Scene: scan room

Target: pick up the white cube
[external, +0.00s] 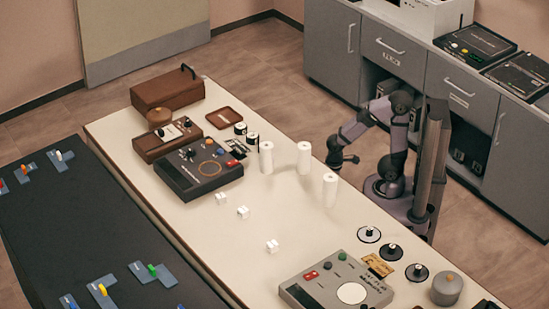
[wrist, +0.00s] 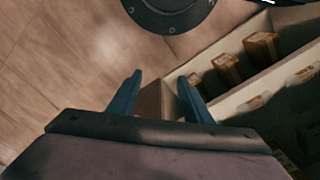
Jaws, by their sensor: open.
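Three small white cubes stand apart on the light table: one at the left (external: 221,197), one in the middle (external: 243,211) and one nearer the front (external: 272,246). I cannot tell which one the task names. My gripper (external: 350,160) hangs at the table's far right edge, well away from the cubes. In the wrist view my gripper (wrist: 160,95) is open, with two blue fingers apart and nothing between them. No cube shows in the wrist view.
Three white cylinders (external: 304,158) stand between my gripper and the cubes. A dark console (external: 198,172) sits left, a grey console (external: 335,285) at the front. The table (external: 215,240) is bare around the cubes. The wrist view shows floor and a shelf with brown boxes (wrist: 262,46).

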